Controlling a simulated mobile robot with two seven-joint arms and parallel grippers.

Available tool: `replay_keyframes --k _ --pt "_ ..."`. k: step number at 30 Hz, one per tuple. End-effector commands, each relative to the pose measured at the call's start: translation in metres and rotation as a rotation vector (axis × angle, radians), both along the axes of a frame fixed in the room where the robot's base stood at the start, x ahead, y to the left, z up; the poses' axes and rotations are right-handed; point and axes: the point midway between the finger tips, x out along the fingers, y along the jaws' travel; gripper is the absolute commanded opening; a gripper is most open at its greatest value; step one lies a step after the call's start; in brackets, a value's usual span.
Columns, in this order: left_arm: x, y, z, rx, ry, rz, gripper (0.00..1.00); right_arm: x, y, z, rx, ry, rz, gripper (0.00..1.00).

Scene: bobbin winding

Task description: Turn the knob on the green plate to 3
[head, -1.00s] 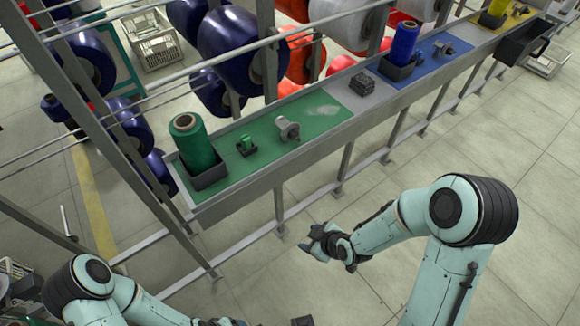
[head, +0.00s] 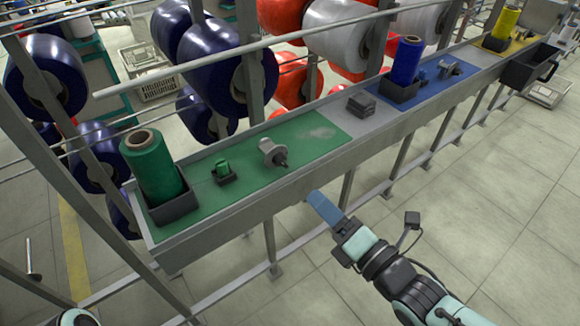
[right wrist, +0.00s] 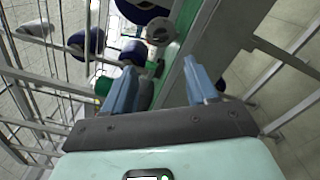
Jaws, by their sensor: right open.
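The green plate (head: 313,147) is the near left section of a long raised rail. A grey metal knob (head: 273,153) with a dark tip stands on it, right of the middle; any number marks are too small to read. My right gripper (head: 318,203) is in front of the plate's near edge, to the right of the knob and apart from it, with nothing in its fingers. In the right wrist view its two blue fingers (right wrist: 160,68) are spread apart, with part of the green plate (right wrist: 170,58) beyond them. My left gripper is out of view.
A dark block (head: 362,104) and a blue spool (head: 407,62) are further right. Rack bars and big spools are behind; open floor is in front.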

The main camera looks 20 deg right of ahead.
Motion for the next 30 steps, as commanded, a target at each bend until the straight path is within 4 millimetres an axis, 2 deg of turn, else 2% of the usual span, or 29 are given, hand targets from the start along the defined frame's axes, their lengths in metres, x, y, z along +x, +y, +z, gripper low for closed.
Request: replay_keyframes --k 1,3,10,15,21,30 --pt "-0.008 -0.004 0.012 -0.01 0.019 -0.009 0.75 0.005 0.002 0.003 0.001 0.007 0.0 0.57" --pt "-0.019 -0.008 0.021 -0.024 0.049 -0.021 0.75 0.013 0.004 0.002 0.001 0.008 -0.003 0.57" --pt "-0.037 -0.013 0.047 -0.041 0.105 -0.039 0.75 0.037 0.013 0.002 0.001 0.008 -0.003 0.57" --pt "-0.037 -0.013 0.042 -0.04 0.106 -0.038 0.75 0.072 0.026 -0.001 0.003 0.005 -0.002 0.57" --pt "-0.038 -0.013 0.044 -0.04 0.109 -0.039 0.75 0.099 0.036 -0.001 0.002 0.003 -0.002 0.57" --pt "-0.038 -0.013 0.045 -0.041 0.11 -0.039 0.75 0.11 0.039 -0.001 0.002 0.002 -0.004 0.57"
